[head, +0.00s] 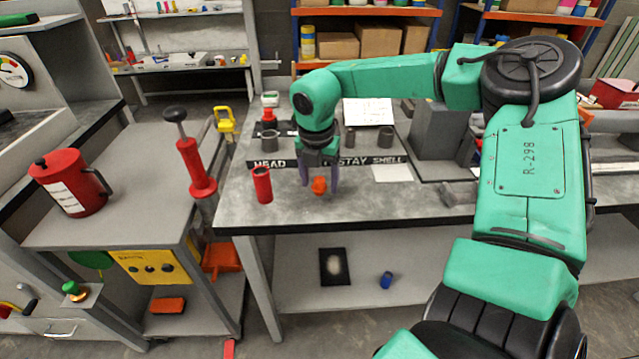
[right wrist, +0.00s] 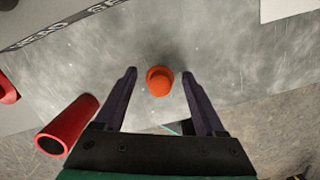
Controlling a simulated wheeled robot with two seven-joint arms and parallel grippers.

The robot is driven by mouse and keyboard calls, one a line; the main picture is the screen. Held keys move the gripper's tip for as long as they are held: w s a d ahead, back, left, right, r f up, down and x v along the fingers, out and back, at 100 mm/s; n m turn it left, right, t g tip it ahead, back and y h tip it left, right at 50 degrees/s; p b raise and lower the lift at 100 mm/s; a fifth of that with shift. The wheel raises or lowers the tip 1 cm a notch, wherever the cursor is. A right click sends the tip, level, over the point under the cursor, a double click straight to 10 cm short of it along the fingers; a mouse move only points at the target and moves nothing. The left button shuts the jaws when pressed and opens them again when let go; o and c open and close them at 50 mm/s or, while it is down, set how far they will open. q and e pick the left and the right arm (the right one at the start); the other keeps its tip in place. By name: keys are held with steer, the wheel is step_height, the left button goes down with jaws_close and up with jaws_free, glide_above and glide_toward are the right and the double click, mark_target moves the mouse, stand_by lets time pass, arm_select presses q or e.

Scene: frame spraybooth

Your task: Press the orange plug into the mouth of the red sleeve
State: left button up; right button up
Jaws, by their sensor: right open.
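The orange plug (head: 319,186) stands on the grey workbench near its front edge. It also shows in the right wrist view (right wrist: 160,81), between and just beyond my fingertips. The red sleeve (head: 262,186) stands upright on the bench to the left of the plug, its open mouth facing up. In the right wrist view the sleeve (right wrist: 68,124) is at the lower left, outside my fingers. My right gripper (head: 319,188) is open, pointing down over the plug with a finger on either side. In the right wrist view the gripper (right wrist: 158,75) is empty. My left gripper is not in view.
A label strip (head: 335,163) runs across the workbench (head: 235,208) behind the plug. A side cart (head: 130,205) holds a red can (head: 68,182). The bench front around the sleeve is clear.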

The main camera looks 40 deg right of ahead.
steer(key=shift+r, duration=0.1)
jaws_close()
